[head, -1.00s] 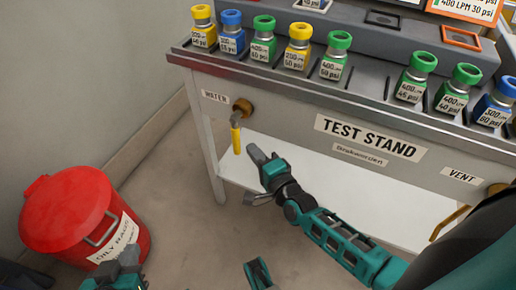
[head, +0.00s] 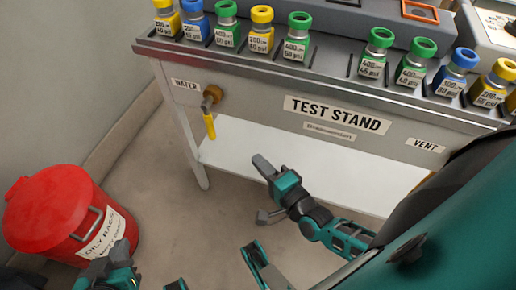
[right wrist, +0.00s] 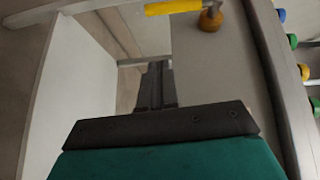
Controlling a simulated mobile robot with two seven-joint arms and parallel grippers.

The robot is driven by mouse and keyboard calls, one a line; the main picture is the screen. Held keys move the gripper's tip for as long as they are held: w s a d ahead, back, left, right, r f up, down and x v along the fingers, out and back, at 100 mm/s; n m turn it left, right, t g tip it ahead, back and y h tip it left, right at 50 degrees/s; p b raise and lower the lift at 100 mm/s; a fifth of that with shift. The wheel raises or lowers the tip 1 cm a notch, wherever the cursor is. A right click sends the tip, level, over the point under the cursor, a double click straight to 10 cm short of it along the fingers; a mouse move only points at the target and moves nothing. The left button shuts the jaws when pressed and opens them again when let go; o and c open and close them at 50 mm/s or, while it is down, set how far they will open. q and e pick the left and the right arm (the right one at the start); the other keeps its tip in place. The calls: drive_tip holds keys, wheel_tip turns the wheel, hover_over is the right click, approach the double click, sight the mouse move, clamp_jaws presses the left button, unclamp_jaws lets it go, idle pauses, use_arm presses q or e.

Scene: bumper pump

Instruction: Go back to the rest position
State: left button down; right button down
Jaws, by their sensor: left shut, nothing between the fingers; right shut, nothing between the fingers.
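My right gripper (head: 263,166) reaches in from the right in the head view. It is shut and empty, in front of the test stand's white lower shelf, below and right of the yellow-handled water valve (head: 209,125). In the right wrist view its dark fingers (right wrist: 156,85) are together with nothing between them. My left gripper (head: 122,252) is at the bottom left edge of the head view, shut and empty, in front of the red bin's lower right side. Much of the left arm is out of view.
The test stand (head: 255,101) spans the back, with several coloured bottles (head: 261,31) along its top edge. The red oily-rag bin (head: 47,212) stands at the left. Bare floor (head: 185,225) lies between bin and stand. The water valve also shows in the right wrist view (right wrist: 210,18).

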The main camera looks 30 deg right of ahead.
idle(0.4)
